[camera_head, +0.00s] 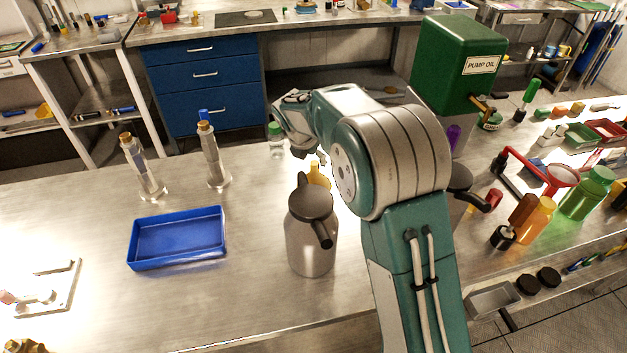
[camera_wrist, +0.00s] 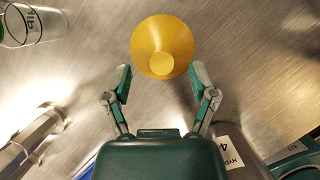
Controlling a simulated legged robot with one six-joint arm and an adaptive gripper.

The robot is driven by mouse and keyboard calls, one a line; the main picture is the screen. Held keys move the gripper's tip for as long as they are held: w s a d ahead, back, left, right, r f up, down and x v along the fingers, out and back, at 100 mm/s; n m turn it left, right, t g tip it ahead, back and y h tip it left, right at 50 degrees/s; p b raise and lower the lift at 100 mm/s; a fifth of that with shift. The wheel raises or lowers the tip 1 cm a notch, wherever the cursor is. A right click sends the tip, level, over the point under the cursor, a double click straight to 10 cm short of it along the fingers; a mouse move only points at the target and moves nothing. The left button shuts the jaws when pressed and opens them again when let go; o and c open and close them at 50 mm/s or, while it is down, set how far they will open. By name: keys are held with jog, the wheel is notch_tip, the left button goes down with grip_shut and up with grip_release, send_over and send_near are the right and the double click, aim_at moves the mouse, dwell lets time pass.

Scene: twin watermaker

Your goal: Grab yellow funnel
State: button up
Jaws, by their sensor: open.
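The yellow funnel (camera_wrist: 162,46) stands on the metal bench, seen from above in the wrist view, with its round rim and a smaller round centre. In the head view the funnel (camera_head: 318,174) shows only in part, behind the steel jug and below my arm. My gripper (camera_wrist: 161,80) is open and empty, its two fingers on either side of the funnel's near edge. The funnel lies mostly ahead of the fingertips. Whether a finger touches it I cannot tell. In the head view my gripper (camera_head: 312,155) hangs over the bench and is partly hidden.
A steel jug (camera_head: 311,240) stands close in front of the funnel. A green pump oil tank (camera_head: 455,65) stands behind right. The wrist view shows a glass vessel (camera_wrist: 35,25) at upper left.

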aim_at(314, 163)
jog(key=x, duration=0.4)
jog(key=shift+f, duration=0.4)
grip_shut()
